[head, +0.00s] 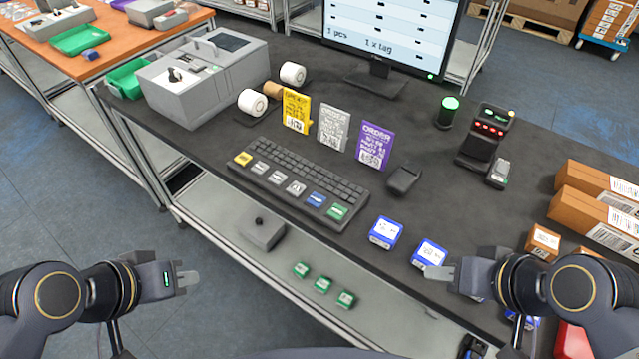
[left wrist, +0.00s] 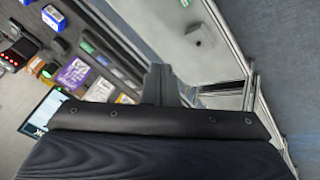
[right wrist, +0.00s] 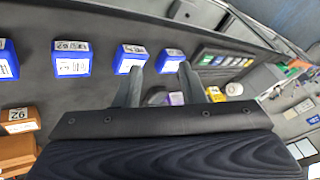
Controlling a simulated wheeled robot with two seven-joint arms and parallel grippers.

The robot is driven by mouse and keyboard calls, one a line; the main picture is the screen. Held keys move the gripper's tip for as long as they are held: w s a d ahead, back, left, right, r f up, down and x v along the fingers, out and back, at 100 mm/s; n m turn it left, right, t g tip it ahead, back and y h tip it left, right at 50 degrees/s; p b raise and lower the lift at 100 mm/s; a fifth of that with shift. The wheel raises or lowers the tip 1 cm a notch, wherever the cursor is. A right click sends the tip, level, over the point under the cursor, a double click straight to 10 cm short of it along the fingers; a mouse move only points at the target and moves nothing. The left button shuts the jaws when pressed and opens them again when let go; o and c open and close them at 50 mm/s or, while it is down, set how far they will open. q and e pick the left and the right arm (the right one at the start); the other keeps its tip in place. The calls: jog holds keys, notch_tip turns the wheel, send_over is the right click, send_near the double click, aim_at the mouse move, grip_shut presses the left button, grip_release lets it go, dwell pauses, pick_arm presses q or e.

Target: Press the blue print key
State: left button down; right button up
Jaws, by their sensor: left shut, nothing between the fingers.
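The blue print key (head: 315,200) is in the front row of the dark keyboard (head: 300,172) on the table in the head view. It sits between a white key and the green key (head: 338,211). In the right wrist view the blue key (right wrist: 219,60) shows small beyond the fingers. My left gripper (head: 190,280) is shut and empty, in front of the table's edge, left of and nearer than the keyboard. My right gripper (head: 440,273) is open and empty near the table's front edge, right of the keyboard. Neither gripper touches a key.
Two blue boxes (head: 386,232) (head: 429,253) lie right of the keyboard. A dark mouse (head: 403,180) and upright yellow (head: 296,109), grey (head: 333,127) and purple (head: 375,146) order cards stand behind. The grey printer (head: 203,80) is at back left, brown boxes (head: 590,215) at right.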

jog(key=shift+s, duration=0.3)
jog(key=shift+o, duration=2.2)
jog(key=shift+w+r, duration=0.1)
jog(key=shift+r, duration=0.05)
pick_arm(q)
jog(key=w+d+f+m+g+y+p, duration=0.1)
jog(key=w+d+m+g+y+p, duration=0.15)
jog(key=w+d+m, duration=0.45)
jog(key=w+d+m+g+y+p, duration=0.1)
jog(key=w+d+m+y+p, duration=0.15)
jog(key=w+m, duration=0.5)
jog(key=w+d+r+m+t+y+p, duration=0.2)
jog(key=w+d+m+t+y, duration=0.2)
jog(key=w+d+m, duration=0.3)
jog(key=w+d+t, duration=0.1)
jog(key=d, duration=0.4)
jog(key=shift+r, duration=0.4)
pick_arm(e)
notch_tip(320, 180, up, 7)
